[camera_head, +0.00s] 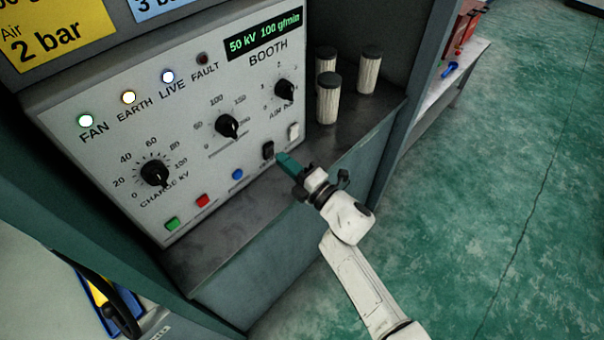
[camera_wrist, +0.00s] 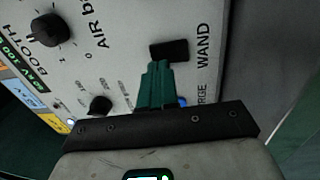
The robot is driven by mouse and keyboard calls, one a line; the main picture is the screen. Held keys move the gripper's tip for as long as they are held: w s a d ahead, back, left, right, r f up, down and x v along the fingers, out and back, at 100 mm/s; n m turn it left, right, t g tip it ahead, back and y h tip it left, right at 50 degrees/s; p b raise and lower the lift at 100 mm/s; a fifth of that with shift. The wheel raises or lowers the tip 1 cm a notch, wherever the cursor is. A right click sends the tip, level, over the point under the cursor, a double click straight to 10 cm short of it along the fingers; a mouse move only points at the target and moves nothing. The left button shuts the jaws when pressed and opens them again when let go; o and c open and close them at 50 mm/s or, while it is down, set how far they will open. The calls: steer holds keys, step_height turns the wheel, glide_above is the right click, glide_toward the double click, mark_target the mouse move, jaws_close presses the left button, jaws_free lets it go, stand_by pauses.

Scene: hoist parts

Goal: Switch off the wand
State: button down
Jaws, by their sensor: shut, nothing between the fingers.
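The booth panel (camera_head: 190,120) has a row of controls along its lower edge. The wand switch is a small black rocker (camera_head: 268,150). In the wrist view the black rocker (camera_wrist: 170,50) sits beside the label WAND. My gripper (camera_head: 282,159) has teal fingers, shut and empty, with tips just to the lower right of the rocker. In the wrist view my gripper (camera_wrist: 156,68) points at the panel, its tips close by the rocker's edge. I cannot tell whether they touch it. Which way the rocker is tipped is too small to tell.
Red (camera_head: 202,201) and green (camera_head: 172,223) buttons lie further left. Several capped filter cylinders (camera_head: 328,98) stand on the ledge (camera_head: 240,205). The LIVE lamp (camera_head: 168,77) is lit.

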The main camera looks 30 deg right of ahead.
mark_target(270, 148)
steer(key=shift+x, duration=1.4)
steer(key=shift+w+r, duration=0.15)
